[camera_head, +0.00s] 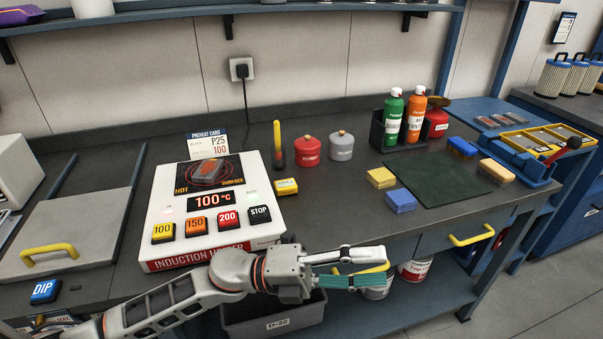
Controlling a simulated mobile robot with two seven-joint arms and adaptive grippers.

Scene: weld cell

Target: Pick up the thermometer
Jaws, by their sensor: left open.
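A slim upright stick with a yellow top and dark lower part (278,145) stands on the dark bench behind the heater's right edge; it looks like the thermometer, but I cannot be sure. A small yellow block with a label (286,187) lies in front of it. My left gripper (384,269) is open and empty at the bench's front edge, well in front and to the right of both. One finger is pale, the other teal. My right gripper is not in view.
The induction heater (158,210), reading 100 °C, stands left of the stick. Red (308,151) and grey (341,146) canisters stand to its right. Yellow (381,178) and blue (400,201) blocks lie beside a dark green mat (435,177).

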